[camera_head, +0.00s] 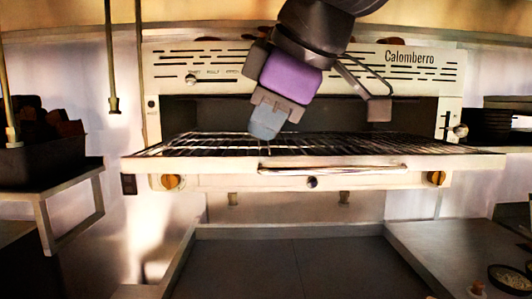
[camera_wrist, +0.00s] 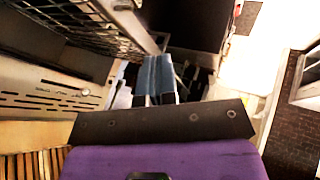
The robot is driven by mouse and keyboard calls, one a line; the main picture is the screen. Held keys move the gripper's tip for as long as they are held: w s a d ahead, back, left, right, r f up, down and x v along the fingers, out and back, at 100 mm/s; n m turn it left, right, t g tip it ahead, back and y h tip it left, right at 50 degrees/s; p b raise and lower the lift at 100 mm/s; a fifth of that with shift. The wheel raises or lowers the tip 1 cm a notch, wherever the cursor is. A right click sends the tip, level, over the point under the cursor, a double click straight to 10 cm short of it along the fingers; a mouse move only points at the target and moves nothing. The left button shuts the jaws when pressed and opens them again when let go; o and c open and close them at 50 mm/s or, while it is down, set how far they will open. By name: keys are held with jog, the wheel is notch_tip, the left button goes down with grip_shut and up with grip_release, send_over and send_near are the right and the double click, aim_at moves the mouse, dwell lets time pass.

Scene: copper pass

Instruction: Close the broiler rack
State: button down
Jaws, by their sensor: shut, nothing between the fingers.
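The broiler (camera_head: 300,182) is a pale metal unit marked "Calomberro". Its wire rack (camera_head: 400,146) is pulled out, with a wide pale front bar (camera_head: 215,163) and a thin metal handle (camera_head: 335,168) along it. My gripper (camera_head: 264,132) is shut and empty. Its blue-grey fingertips point down and overlap the rack's grid in the head view, left of centre and just above the front bar. Whether they touch the rack is unclear. In the wrist view the shut fingers (camera_wrist: 157,76) are near the front bar's end, with the rack grid (camera_wrist: 75,22) at upper left.
A dark bin (camera_head: 45,158) stands on a shelf at left. A counter (camera_head: 450,255) with small bowls (camera_head: 508,278) is at lower right. The space below the broiler is open.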

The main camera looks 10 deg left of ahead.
aim_at(243, 164)
jog(key=x, duration=0.3)
jog(key=w+x, duration=0.1)
jog(key=x, duration=0.3)
jog(key=w+r+x, duration=0.1)
jog(key=x, duration=0.3)
jog(key=shift+w+a, duration=0.1)
jog(key=shift+w, duration=0.1)
jog(key=shift+w+a, duration=0.15)
jog(key=shift+w, duration=0.45)
